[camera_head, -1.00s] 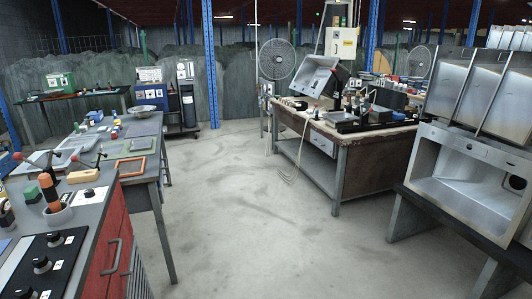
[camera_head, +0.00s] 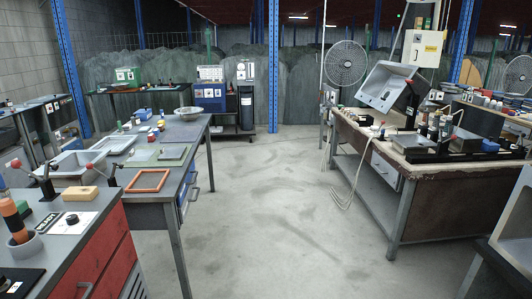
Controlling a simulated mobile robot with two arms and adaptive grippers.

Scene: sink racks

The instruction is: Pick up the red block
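A small reddish piece (camera_head: 155,129) sits among small coloured items on the long grey workbench (camera_head: 200,132) at left centre. It is too small to tell for sure whether it is the red block. Neither of my grippers is in view.
A metal bowl (camera_head: 188,113) and an orange-red frame (camera_head: 149,180) are on the workbench. A red cabinet (camera_head: 98,262) stands at near left. A second bench (camera_head: 440,183) with a sink stands right. The concrete floor (camera_head: 285,220) between is clear.

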